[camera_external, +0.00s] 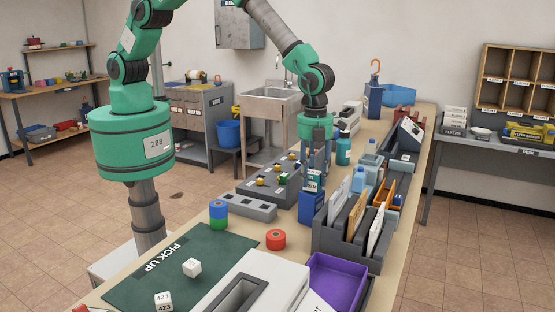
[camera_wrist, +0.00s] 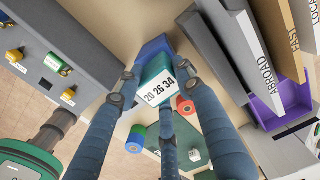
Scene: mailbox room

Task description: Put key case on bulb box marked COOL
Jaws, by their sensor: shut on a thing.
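My gripper (camera_external: 315,168) is shut on a small teal case, which looks to be the key case (camera_external: 314,182). In the wrist view the key case (camera_wrist: 153,72) sits between the blue fingers, and its white label reads 20 26 34. A blue box (camera_external: 311,208) stands upright on the bench straight below the held case; it also shows in the wrist view (camera_wrist: 152,48), partly hidden by the case. It may be the bulb box, but I cannot read COOL on it. I cannot tell whether the case touches its top.
A dark grey letter sorter (camera_external: 345,240) stands close to the right of the blue box. A grey panel with knobs (camera_external: 270,188) and a grey block with holes (camera_external: 248,207) are to the left. A red roll (camera_external: 276,239) and purple tray (camera_external: 338,282) are nearer the camera.

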